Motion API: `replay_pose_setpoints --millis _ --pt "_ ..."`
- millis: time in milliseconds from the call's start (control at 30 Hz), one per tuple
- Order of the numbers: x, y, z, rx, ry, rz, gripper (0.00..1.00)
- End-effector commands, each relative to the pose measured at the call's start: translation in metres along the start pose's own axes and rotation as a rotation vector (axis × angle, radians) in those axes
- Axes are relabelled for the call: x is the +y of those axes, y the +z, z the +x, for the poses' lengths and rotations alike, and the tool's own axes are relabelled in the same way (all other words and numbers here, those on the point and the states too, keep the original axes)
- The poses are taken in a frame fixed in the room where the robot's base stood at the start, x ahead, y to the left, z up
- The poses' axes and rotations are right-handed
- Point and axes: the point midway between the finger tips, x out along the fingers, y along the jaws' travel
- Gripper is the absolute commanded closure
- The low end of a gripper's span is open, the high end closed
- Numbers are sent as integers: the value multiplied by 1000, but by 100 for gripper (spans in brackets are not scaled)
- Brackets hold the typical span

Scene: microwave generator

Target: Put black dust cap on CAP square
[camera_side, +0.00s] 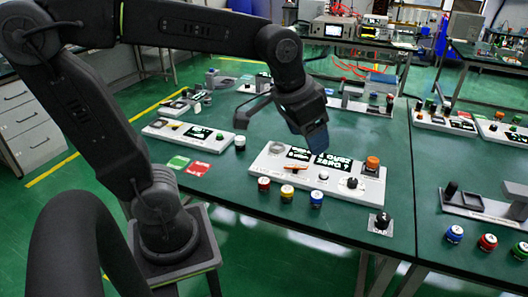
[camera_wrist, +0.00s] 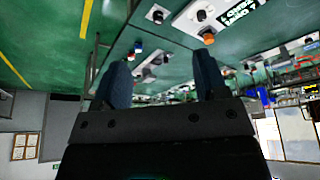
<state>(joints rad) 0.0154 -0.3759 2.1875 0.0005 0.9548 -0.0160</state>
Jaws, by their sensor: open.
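A small black cap-like piece (camera_side: 382,220), which looks like the dust cap, sits on a small pale square plate (camera_side: 373,229) near the table's front right edge. It also shows in the wrist view (camera_wrist: 156,14) at the top. Any lettering on the plate is too small to read. My gripper (camera_side: 316,143) is above the back of the white panel (camera_side: 270,178), left of and behind the black piece and apart from it. In the wrist view its two blue fingers (camera_wrist: 162,78) are spread, with nothing held between them.
The panel carries a lit display (camera_side: 325,160), an orange knob (camera_side: 372,163) and a black dial (camera_side: 352,183). Red (camera_side: 263,184), yellow (camera_side: 287,192) and blue (camera_side: 316,198) capped cylinders stand before it.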

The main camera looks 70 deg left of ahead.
Motion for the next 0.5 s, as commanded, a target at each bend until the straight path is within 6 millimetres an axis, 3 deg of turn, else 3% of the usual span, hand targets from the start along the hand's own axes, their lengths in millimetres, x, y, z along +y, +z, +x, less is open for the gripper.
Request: replay_pose_setpoints --millis 100,200,333,500 --pt "-2 42 -9 58 -2 0 33" --pt "-4 66 -9 88 -4 1 33" --pt "-4 84 -7 112 -5 2 33" --pt "-5 90 -6 117 -5 2 33"
